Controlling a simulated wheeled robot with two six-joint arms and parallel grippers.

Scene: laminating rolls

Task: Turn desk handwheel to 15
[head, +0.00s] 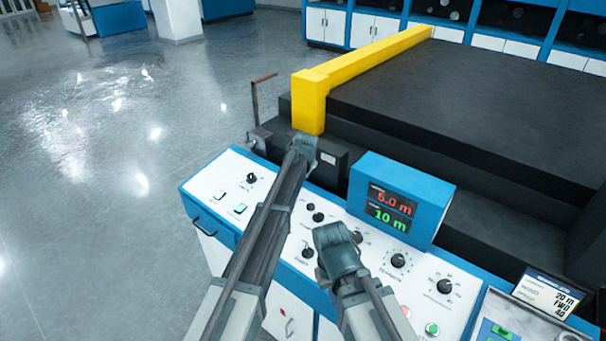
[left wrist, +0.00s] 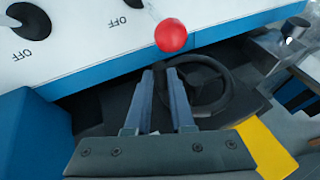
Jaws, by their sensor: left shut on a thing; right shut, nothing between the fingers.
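The black spoked handwheel (left wrist: 207,84) shows in the left wrist view, just right of my left gripper (left wrist: 163,74). The left gripper's fingers are close together at the wheel's left rim, shut on it; the exact contact is partly hidden. In the head view my left gripper (head: 303,150) reaches the far edge of the white control panel, and I cannot make out the wheel there. My right gripper (head: 336,240) is shut and empty above the panel's middle knobs. The display (head: 390,206) reads 5.0 m in red and 10 m in green.
A red ball knob (left wrist: 171,35) stands close to the left fingers. The white panel (head: 228,182) carries several black knobs and switches. A yellow beam (head: 360,62) and dark machine bed (head: 450,85) lie beyond. A card at right (head: 548,294) reads 20 m, FWD, 40.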

